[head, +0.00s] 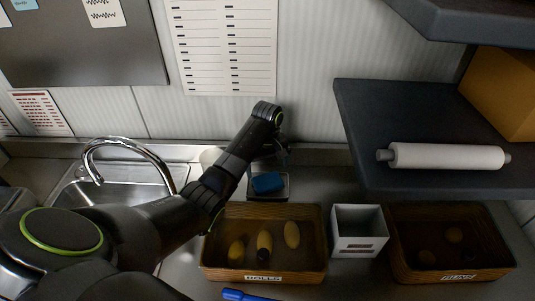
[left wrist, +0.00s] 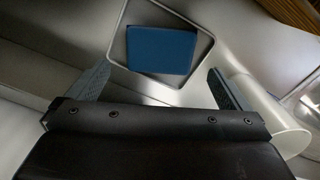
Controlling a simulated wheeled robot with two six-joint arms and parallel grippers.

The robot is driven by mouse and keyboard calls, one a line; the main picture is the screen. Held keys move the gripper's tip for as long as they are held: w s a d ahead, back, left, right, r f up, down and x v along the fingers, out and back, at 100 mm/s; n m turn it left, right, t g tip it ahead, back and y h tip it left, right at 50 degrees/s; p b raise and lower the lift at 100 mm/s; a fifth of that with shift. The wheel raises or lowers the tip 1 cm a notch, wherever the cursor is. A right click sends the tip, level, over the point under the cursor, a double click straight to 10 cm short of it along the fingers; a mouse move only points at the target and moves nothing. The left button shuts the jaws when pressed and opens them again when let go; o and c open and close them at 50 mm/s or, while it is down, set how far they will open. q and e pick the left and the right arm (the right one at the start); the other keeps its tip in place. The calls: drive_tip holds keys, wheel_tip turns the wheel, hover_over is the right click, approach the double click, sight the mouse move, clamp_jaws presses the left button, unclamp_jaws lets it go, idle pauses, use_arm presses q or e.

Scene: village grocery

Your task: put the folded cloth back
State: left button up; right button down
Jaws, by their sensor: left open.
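The blue folded cloth (head: 268,182) lies in a small, light-rimmed square tray (head: 285,194) on the counter, behind the rolls basket. In the left wrist view the cloth (left wrist: 160,50) is a flat blue block inside the tray rim (left wrist: 211,45). My left gripper (head: 276,153) is above and just behind the tray, pointing down. In the left wrist view its two fingers (left wrist: 157,76) stand wide apart, one on each side of the tray, with nothing between them. The cloth looks apart from both fingers. My right gripper is not in view.
A rolls basket (head: 222,270) stands in front of the tray, with a small grey-white box (head: 359,245) and another basket (head: 405,270) to its right. A white cup (head: 209,157) is behind my forearm. The sink tap (head: 130,143) is left; a dark shelf (head: 420,180) overhangs right.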

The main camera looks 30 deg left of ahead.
sight(267, 180)
use_arm(q)
wheel_tip(267, 180, up, 7)
drive_tip(key=shift+f, duration=0.2)
idle(0.6)
